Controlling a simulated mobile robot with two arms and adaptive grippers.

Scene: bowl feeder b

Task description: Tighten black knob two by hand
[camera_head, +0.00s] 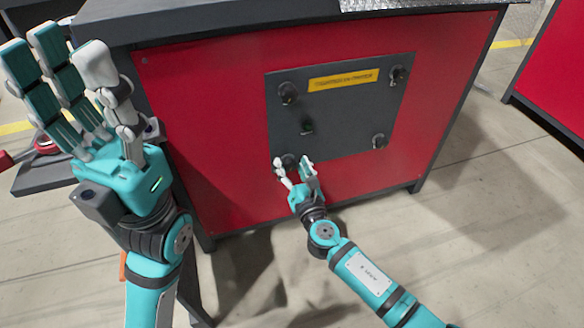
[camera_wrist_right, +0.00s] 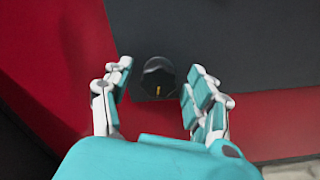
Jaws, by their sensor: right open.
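A dark grey panel (camera_head: 340,115) on the red cabinet front carries black knobs at its corners: upper left (camera_head: 288,92), upper right (camera_head: 398,74), lower right (camera_head: 379,141) and lower left (camera_head: 289,160). I cannot tell which is numbered two. My right gripper (camera_head: 293,172) is at the lower-left knob, partly covering it. In the right wrist view this knob (camera_wrist_right: 157,76) sits between the open fingers, with visible gaps on both sides. A small yellow mark shows on it. My left gripper (camera_head: 60,60) is raised at the left, fingers extended, open and empty.
A small black handle (camera_head: 307,127) sits near the panel's middle, below a yellow label (camera_head: 343,80). The dark cabinet top (camera_head: 200,15) overhangs the red front (camera_head: 215,100). Another red cabinet (camera_head: 556,75) stands at the right. The floor (camera_head: 480,220) between is clear.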

